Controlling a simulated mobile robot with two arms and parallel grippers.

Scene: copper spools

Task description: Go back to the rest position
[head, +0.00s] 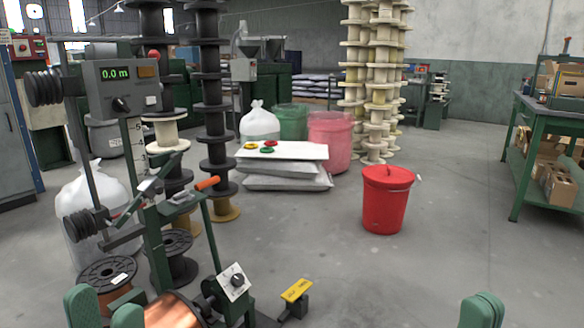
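My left gripper (105,308) shows at the bottom left edge as two green fingertips with a clear gap between them. It is open, and I see nothing held in the gap. Behind it a black-flanged copper spool (107,271) stands on the floor. To its right, a copper winding (172,311) sits low at the winding machine and is cut off by the frame. My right gripper (482,310) shows only as a green tip at the bottom right edge, over bare floor. Whether it is open or shut is not visible.
The green winding stand with its meter display (120,85) rises at left. A yellow-topped pedal (296,291) is on the floor. A red bin (386,200) stands right of centre, beyond it stacked spools (375,80). A green workbench (540,112) is at right. The front-right floor is clear.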

